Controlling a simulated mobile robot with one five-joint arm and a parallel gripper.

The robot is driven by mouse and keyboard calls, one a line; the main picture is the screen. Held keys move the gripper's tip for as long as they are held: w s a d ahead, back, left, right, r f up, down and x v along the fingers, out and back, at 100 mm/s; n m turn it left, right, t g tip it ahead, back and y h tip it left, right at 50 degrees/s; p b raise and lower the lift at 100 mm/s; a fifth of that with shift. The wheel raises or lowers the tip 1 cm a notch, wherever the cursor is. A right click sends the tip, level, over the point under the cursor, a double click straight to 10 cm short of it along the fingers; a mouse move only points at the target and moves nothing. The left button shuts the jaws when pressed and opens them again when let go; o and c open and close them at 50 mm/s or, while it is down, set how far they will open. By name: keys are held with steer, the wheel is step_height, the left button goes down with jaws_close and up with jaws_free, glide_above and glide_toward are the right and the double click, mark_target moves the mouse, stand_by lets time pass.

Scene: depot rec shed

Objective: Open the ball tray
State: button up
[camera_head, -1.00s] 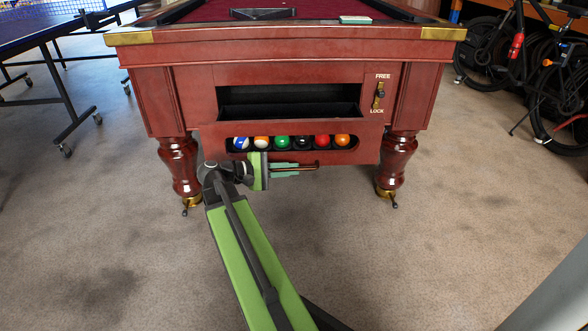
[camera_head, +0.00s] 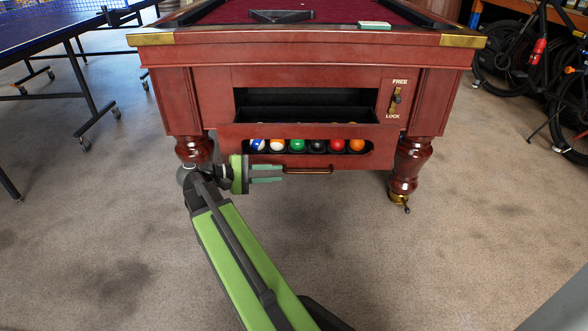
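The ball tray (camera_head: 228,133) is the red wooden front low on the pool table's end, with a slot showing several coloured balls (camera_head: 297,146). A dark recess (camera_head: 305,103) shows above it; I cannot tell how far the tray stands out from the table. Its bar handle (camera_head: 308,171) sits at the tray's lower edge. My gripper (camera_head: 267,173) is open and empty, its two pale green fingers pointing right. The fingertips are just left of the handle in the picture, apart from it. The lock lever (camera_head: 396,99) is on the right, between FREE and LOCK labels.
The pool table (camera_head: 305,52) stands on turned legs, with one right leg (camera_head: 409,168). A table-tennis table (camera_head: 60,40) is at upper left. Bicycles (camera_head: 560,95) stand at right. The carpet (camera_head: 420,260) in front is clear apart from my arm.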

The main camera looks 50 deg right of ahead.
steer(key=p+v, duration=0.1)
steer(key=v, duration=0.6)
steer(key=shift+a, duration=0.1)
